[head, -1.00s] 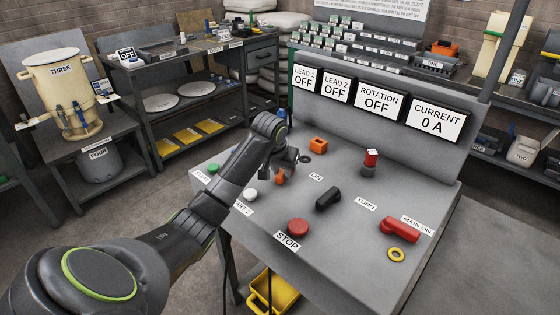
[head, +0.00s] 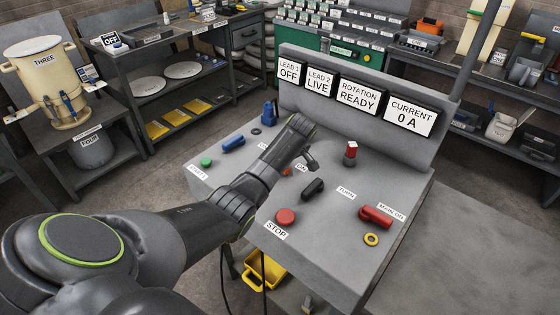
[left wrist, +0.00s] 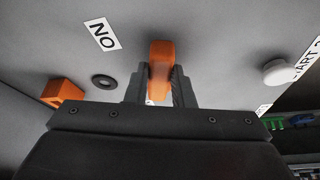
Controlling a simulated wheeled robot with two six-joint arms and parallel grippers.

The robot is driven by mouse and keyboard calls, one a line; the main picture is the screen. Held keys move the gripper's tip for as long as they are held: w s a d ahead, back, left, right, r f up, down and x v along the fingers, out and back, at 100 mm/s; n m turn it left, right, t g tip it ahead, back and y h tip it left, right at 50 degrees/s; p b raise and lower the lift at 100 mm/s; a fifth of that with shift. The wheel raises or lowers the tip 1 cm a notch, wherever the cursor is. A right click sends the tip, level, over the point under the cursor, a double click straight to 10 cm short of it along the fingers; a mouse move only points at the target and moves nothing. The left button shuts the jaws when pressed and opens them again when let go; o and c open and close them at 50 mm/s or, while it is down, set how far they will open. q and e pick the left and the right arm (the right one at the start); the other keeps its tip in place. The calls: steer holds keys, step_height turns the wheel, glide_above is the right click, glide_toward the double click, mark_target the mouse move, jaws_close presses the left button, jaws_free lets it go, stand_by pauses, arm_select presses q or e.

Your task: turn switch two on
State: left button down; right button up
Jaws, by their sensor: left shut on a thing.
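My left gripper (left wrist: 160,90) is shut on an orange lever (left wrist: 161,55) on the grey console top (left wrist: 210,25). The lever stands between the two fingers, with an ON label (left wrist: 102,34) to its left. In the head view the arm covers most of the lever, and only a bit of orange (head: 287,171) shows beside the gripper (head: 304,163). The LEAD 2 display (head: 319,82) reads LIVE and the LEAD 1 display (head: 289,72) reads OFF. The ROTATION display (head: 358,95) reads READY. The CURRENT display (head: 410,115) reads 0 A. My right gripper is out of view.
Close by on the console are a black knob (head: 313,188), a red STOP button (head: 286,216), a red handle (head: 376,216) and a red-topped post (head: 351,152). A blue handle (head: 233,144) and green button (head: 206,162) lie left. A white button (left wrist: 276,72) is right of the lever.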

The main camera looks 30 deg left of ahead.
arm_select(q)
steer(key=shift+w+d+n+g+b, duration=0.15)
steer(key=shift+w+n+g+b, duration=0.25)
steer(key=shift+n, duration=0.6)
steer(key=shift+w+r+n+y+b, duration=0.1)
steer(key=shift+w+n+y+b, duration=0.25)
steer(key=shift+n, duration=0.35)
steer(key=shift+w, duration=0.1)
steer(key=c, duration=1.5)
jaws_free()
steer(key=shift+o, duration=1.3)
steer(key=w+p+v, duration=0.1)
steer(key=p+v, duration=0.2)
steer(key=v, duration=1.4)
steer(key=shift+s+r, duration=0.25)
